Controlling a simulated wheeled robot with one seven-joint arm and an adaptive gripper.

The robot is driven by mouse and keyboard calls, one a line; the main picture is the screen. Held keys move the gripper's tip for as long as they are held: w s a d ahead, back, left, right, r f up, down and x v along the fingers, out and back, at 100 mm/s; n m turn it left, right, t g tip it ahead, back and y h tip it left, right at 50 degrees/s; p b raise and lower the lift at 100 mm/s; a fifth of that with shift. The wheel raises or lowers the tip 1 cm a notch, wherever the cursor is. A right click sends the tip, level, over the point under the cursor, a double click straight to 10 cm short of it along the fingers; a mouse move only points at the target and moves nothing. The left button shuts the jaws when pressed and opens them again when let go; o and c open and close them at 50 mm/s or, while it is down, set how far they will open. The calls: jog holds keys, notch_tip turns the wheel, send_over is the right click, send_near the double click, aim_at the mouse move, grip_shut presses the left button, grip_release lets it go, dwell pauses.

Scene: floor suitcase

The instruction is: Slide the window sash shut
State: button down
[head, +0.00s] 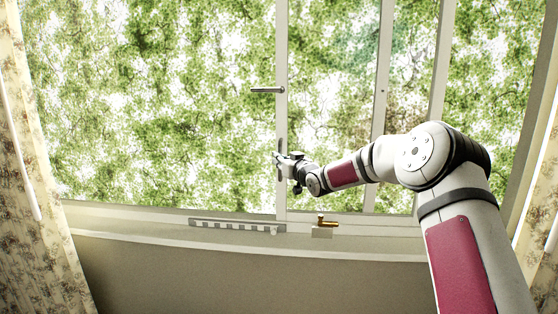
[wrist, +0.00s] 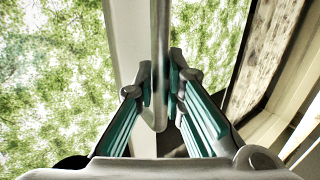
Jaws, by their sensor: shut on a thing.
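The window sash has a pale vertical stile (head: 281,60) near the middle of the head view. A dark upright handle (head: 281,146) is on this stile, and it shows in the wrist view as a smooth vertical bar (wrist: 159,35). My gripper (head: 279,162) is at the handle's lower part in the head view. In the wrist view my gripper (wrist: 158,84) has one finger on each side of the bar and is shut on it. Its fingers partly hide the handle. I cannot tell how far the sash stands from its closing jamb.
A grey lever (head: 267,90) sticks out left of the stile, above my gripper. A brass catch (head: 325,221) and a perforated bar (head: 235,226) are at the window's sill (head: 160,227). Flowered curtains hang at the left (head: 40,240) and right (head: 541,190). Another upright (head: 382,70) stands right of the stile.

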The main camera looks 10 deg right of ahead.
jog(key=s+d, duration=0.3)
jog(key=d, duration=0.7)
jog(key=s+d, duration=0.4)
jog(key=d, duration=0.7)
jog(key=s+d, duration=0.3)
jog(key=d, duration=0.8)
jog(key=shift+s+d+p, duration=0.15)
jog(key=shift+s+p, duration=0.1)
jog(key=shift+p, duration=0.1)
jog(key=shift+d, duration=0.1)
jog(key=c, duration=1.9)
grip_release()
jog(key=v, duration=1.2)
jog(key=shift+a+r, duration=0.1)
jog(key=shift+a, duration=0.1)
